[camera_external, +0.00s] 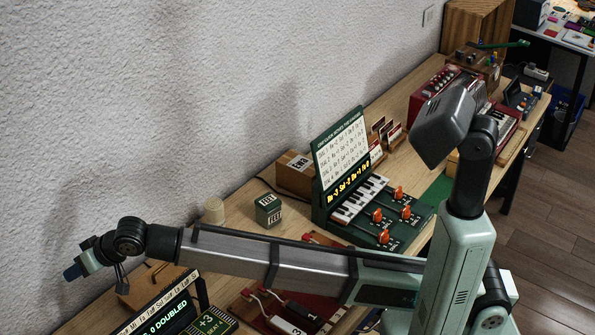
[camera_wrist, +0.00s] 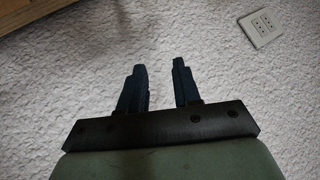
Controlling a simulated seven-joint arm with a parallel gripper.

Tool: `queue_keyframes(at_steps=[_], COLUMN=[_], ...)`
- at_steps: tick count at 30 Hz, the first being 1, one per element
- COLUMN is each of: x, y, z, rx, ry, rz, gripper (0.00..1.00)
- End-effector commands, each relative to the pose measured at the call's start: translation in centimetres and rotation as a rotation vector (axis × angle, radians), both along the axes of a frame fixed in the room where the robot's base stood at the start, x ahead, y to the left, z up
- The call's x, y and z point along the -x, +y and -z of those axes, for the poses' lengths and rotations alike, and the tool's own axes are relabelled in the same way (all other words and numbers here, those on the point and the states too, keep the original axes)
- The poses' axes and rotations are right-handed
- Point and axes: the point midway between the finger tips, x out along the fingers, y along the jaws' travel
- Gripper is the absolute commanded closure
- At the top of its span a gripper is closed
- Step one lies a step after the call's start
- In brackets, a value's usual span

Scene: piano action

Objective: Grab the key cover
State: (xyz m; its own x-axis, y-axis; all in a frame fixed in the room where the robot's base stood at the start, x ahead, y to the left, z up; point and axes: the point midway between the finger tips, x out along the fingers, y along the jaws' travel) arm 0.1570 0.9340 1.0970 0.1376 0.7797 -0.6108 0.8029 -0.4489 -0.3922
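My gripper (camera_external: 74,271) is at the far left in the external view, raised close to the wall on my outstretched arm. In the wrist view my gripper (camera_wrist: 158,72) shows two dark fingers apart with nothing between them. I cannot tell for sure which thing is the key cover. A small keyboard (camera_external: 358,199) with white and black keys sits in a green unit at the middle of the bench, well to the right of my gripper. A wooden piece (camera_external: 150,286) lies on the bench near my gripper, partly hidden by my arm.
A green cube (camera_external: 268,210) and a pale cylinder (camera_external: 214,210) stand near the wall. A red panel (camera_external: 290,308) is below my arm. The wrist view shows the wall and an outlet (camera_wrist: 263,27).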

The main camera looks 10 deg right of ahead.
Motion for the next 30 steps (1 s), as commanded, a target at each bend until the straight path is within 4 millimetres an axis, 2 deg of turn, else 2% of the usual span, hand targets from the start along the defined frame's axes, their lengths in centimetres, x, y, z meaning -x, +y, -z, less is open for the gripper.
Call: queue_keyframes(at_steps=[1, 9, 16, 21, 24, 30], x=[-1.5, -8.8, -14.1, -16.7, -17.6, -18.1], y=[-0.6, -5.5, -10.9, -14.5, -15.9, -17.0], z=[0.7, 3.9, 5.3, 5.5, 5.5, 5.6], rx=[0.045, 0.269, 0.428, 0.505, 0.53, 0.549], ry=[0.069, 0.449, 0.703, 0.809, 0.839, 0.86], rz=[0.067, 0.53, 1.005, 1.309, 1.43, 1.532], gripper=[0.68, 0.68, 0.68, 0.68, 0.68, 0.68])
